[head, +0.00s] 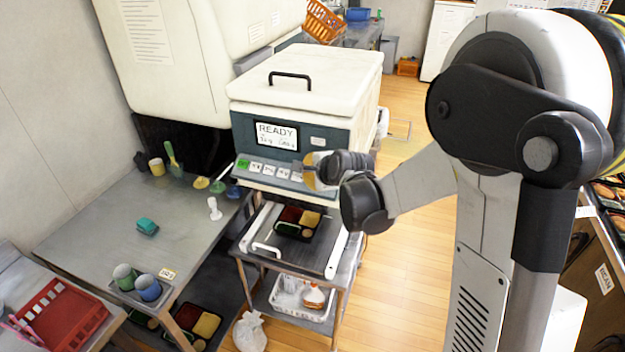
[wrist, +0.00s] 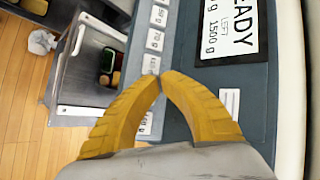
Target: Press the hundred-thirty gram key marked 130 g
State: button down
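My gripper (wrist: 160,76) has its two yellow fingers brought together at the tips, with nothing visible between them. In the wrist view the tips are over the key column, close to a partly covered white key (wrist: 151,64); I cannot tell whether they touch. Keys marked 50 g (wrist: 158,16) and 70 g (wrist: 154,40) show above. Another key (wrist: 146,122), with only a "g" readable, shows past the finger. I cannot read a 130 g marking. In the head view my gripper (head: 309,170) is at the right end of the key row (head: 269,170).
The machine's display (head: 277,135) reads READY. Below the keys, a tray with food (head: 297,223) sits on a wheeled cart (head: 250,262). A grey table (head: 100,220) with cups and small items stands left.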

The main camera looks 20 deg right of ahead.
jog(key=shift+f, duration=0.1)
jog(key=shift+w+d+f+b, duration=0.1)
jog(key=shift+w+f+b, duration=0.1)
jog(key=shift+f+b, duration=0.2)
jog(key=shift+w+d+f+b, duration=0.15)
jog(key=shift+f+b, duration=0.1)
jog(key=shift+b, duration=0.15)
dwell(0.8)
jog(key=shift+r, duration=0.1)
jog(key=shift+s+a+r+p, duration=0.25)
jog(key=shift+s+r+p, duration=0.15)
jog(key=shift+r, duration=0.25)
jog(key=r+p, duration=0.1)
jog(key=s+a+r+p, duration=0.1)
jog(key=r, duration=0.1)
jog(key=s+r+p, duration=0.1)
jog(key=shift+a+r, duration=0.15)
jog(key=shift+a, duration=0.1)
dwell(0.4)
dwell(0.6)
